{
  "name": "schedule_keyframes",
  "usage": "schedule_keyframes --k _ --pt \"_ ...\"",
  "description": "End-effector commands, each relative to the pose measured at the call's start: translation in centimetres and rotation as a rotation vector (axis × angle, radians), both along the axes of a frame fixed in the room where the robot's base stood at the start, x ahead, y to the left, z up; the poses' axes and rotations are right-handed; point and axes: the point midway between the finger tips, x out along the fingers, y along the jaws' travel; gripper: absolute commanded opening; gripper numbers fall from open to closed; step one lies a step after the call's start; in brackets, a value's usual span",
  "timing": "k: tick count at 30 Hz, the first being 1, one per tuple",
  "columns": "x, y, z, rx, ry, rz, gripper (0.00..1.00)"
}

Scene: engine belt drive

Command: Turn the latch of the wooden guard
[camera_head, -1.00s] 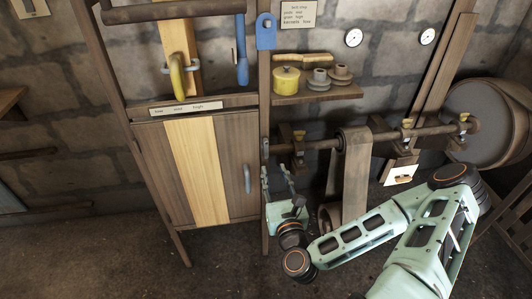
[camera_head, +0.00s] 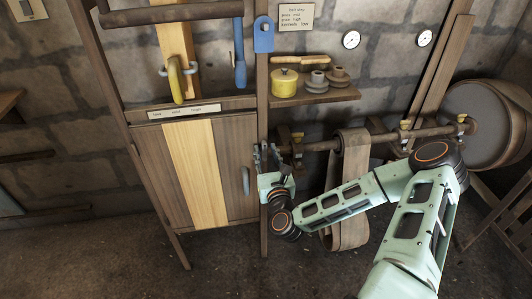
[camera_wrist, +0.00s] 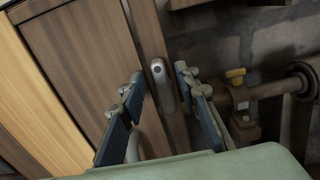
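The wooden guard (camera_head: 238,155) is a plank door with one pale plank, upright and shut in its dark frame. Its grey handle (camera_head: 245,181) is at the right edge; in the wrist view the handle (camera_wrist: 154,138) shows partly behind the left finger. The latch (camera_wrist: 162,88) is a small grey lever with a round pivot on the dark post beside the door, pointing roughly down. My gripper (camera_head: 267,150) is open in front of the post. In the wrist view my gripper (camera_wrist: 160,82) has one finger on each side of the latch; I cannot tell whether they touch it.
A shaft (camera_head: 322,146) with a wide belt (camera_head: 352,190) runs to the right of the post. The floor in front is clear.

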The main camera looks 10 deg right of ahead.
Motion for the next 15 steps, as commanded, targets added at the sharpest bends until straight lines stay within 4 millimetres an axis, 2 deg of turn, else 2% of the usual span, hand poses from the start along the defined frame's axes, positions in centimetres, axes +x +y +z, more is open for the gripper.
schedule_keyframes --k 2,9,15 --pt "-0.02 -0.01 0.0 0.0 0.0 0.0 0.28" --pt "-0.03 -0.01 -0.01 -0.001 0.0 0.0 0.01" --pt "-0.04 -0.01 -0.03 -0.002 0.0 0.0 0.0"
